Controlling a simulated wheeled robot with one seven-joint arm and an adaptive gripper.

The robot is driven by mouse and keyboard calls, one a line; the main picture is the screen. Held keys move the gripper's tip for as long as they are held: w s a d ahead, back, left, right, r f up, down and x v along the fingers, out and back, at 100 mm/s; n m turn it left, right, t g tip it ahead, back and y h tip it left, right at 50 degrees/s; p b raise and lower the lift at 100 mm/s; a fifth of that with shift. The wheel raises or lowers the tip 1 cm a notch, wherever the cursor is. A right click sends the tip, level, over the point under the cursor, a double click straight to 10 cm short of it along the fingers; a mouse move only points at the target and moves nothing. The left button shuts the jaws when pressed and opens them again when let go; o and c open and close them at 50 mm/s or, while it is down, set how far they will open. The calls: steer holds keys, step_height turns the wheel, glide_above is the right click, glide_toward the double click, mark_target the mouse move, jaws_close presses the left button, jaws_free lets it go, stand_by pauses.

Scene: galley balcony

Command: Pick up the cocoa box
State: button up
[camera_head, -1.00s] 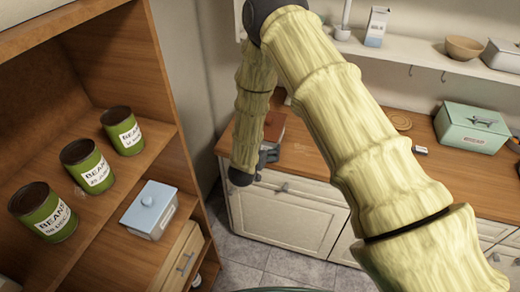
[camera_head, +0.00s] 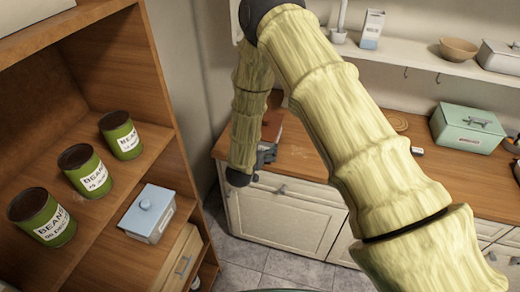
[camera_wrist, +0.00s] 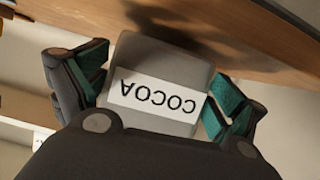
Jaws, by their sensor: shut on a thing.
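The cocoa box (camera_wrist: 165,65) sits between the two green-padded fingers of my gripper (camera_wrist: 158,88) in the wrist view. It is dark grey-brown, with a white label reading COCOA upside down in the picture. My gripper is shut on its two sides. In the head view my gripper (camera_head: 266,157) is at the counter's front left edge, partly hidden by my arm. A reddish-brown box (camera_head: 272,126) shows just behind it, mostly covered. I cannot tell whether the box touches the counter.
The wooden counter (camera_head: 310,150) runs right, with a green box (camera_head: 466,127) on it. A wall shelf (camera_head: 410,55) hangs above. At left, a wooden shelf unit (camera_head: 160,100) holds green bean cans (camera_head: 85,170) and a pale blue-lidded box (camera_head: 148,213). Tiled floor (camera_head: 240,255) lies between.

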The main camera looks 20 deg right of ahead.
steer(key=shift+r+p, duration=2.75)
steer(key=shift+r, duration=2.65)
